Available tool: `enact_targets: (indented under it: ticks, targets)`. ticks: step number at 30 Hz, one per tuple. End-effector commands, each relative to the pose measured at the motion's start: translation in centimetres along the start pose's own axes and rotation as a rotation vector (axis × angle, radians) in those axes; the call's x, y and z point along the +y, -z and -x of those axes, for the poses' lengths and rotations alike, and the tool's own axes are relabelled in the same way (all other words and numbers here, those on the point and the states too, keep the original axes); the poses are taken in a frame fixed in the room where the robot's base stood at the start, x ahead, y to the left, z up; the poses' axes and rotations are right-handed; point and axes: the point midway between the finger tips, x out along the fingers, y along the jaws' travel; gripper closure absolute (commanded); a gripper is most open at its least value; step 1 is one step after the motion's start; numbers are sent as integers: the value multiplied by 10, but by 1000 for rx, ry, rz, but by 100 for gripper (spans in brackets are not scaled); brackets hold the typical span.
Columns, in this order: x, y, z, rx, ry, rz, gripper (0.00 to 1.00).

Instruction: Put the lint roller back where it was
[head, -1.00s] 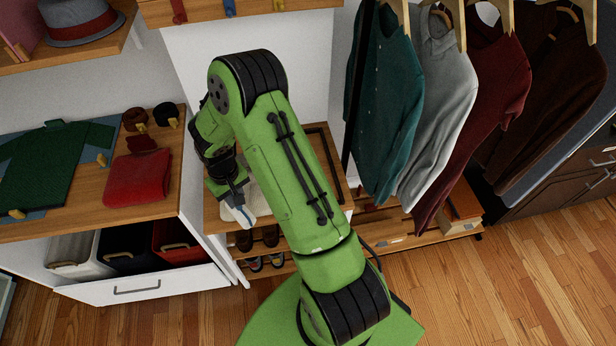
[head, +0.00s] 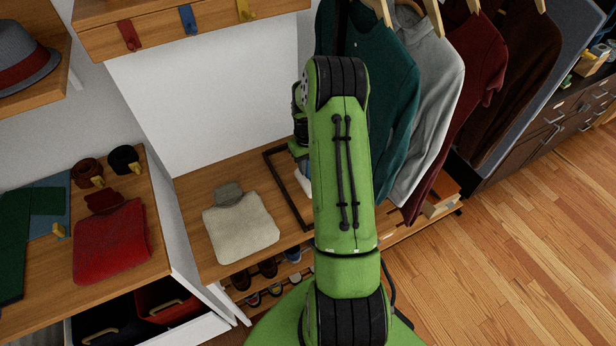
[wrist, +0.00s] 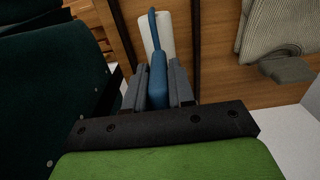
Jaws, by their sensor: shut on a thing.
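The lint roller has a white roll (wrist: 155,38) and a blue handle (wrist: 157,78). My gripper (wrist: 158,90) is shut on the handle in the wrist view, with the roll pointing away from me. The roll is over the wooden bench top, between two dark strips of a thin black rectangular frame (wrist: 195,45). In the head view, the frame (head: 283,185) lies on the bench, and my arm covers its right part. A bit of the white roll (head: 303,182) shows beside my arm. I cannot tell whether the roller touches the wood.
A folded cream sweater (head: 240,228) lies on the bench (head: 205,185) left of the frame. Hanging clothes, nearest a dark green shirt (head: 395,95), are close on the right. Shoes (head: 268,267) stand on a rack below. A hook rail (head: 160,30) is above.

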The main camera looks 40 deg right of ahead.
Motion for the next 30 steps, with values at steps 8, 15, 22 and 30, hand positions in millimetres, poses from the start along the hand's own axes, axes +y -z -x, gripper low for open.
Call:
enact_targets:
  ticks: [8,15,22,30]
  targets:
    - [0,0,-39,1,0,0,100]
    - [0,1,-41,2,-1,0,100]
    - [0,0,-42,1,-1,0,52]
    - [0,0,-41,1,-1,0,51]
